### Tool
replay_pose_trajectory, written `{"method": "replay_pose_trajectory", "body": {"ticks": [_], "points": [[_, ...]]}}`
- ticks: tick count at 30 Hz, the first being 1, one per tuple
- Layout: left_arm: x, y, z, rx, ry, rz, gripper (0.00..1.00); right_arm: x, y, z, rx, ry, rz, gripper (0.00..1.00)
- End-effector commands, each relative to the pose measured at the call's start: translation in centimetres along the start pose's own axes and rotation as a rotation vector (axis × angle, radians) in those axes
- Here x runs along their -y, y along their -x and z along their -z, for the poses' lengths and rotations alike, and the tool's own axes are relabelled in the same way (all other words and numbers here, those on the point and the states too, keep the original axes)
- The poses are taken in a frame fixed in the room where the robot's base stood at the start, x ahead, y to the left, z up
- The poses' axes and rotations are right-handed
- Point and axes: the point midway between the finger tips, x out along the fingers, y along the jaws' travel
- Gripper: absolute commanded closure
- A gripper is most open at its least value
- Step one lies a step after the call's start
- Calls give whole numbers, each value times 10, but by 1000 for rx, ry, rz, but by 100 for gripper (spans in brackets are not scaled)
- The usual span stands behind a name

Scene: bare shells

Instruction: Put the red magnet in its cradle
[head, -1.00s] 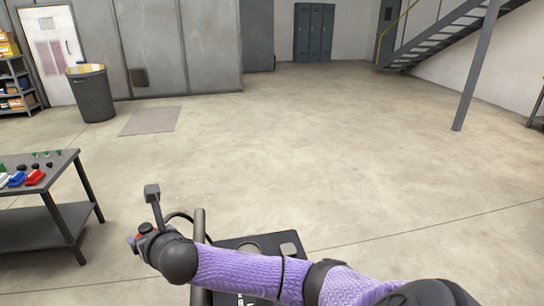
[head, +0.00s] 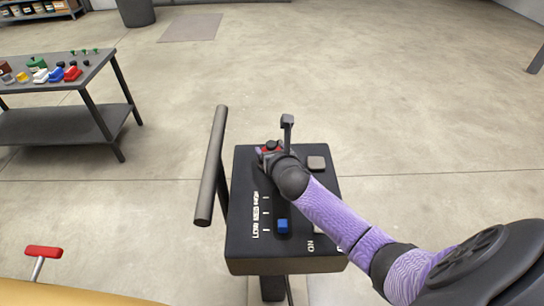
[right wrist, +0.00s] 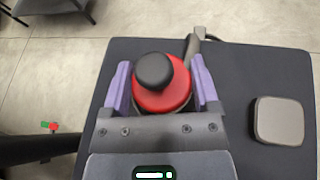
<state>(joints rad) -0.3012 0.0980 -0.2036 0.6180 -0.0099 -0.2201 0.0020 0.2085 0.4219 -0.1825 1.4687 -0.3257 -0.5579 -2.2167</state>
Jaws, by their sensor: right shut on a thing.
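The red magnet (right wrist: 178,97) is a red disc with a black knob on top. In the right wrist view it sits between the purple fingers of my right gripper (right wrist: 163,87), which is shut on it. In the head view the magnet (head: 265,149) shows as a bit of red at my right gripper (head: 269,151), over the far left part of a black console (head: 250,245). The round spot on the console top, its likely cradle, is hidden under the gripper and magnet. I cannot tell whether the magnet touches the console. My left gripper is not in view.
A grey square pad (right wrist: 279,120) lies on the console right of the gripper. A blue slider (head: 283,225) sits nearer. A grey bar (head: 211,170) rises along the console's left side. A red T-handle (head: 43,252) stands at lower left. A table (head: 92,75) holds several coloured things.

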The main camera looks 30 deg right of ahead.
Motion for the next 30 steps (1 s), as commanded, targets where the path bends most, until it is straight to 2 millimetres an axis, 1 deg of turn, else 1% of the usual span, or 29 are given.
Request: {"method": "replay_pose_trajectory", "body": {"ticks": [1,5,9,10,11,12,13,20,22,23,26,30], "points": [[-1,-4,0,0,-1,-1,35,0,-2,4,2,-1,-2,100],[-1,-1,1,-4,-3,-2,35,0,-1,1,3,0,-2,100],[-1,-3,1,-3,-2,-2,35,0,-2,4,3,1,-1,100],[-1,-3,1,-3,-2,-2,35,0,-2,4,2,1,0,20],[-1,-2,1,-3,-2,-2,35,0,-2,4,2,1,-1,14],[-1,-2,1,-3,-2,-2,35,0,-2,4,2,1,-1,6],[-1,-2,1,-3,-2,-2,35,0,-2,4,2,1,-1,0],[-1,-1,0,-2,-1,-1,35,0,-1,2,2,0,-1,0],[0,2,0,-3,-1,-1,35,0,3,-1,2,0,-2,0],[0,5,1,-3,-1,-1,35,0,7,-1,1,2,-2,0],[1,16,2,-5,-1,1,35,0,28,-3,1,3,-3,0],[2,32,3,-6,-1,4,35,0,66,-4,1,2,-2,0]]}}
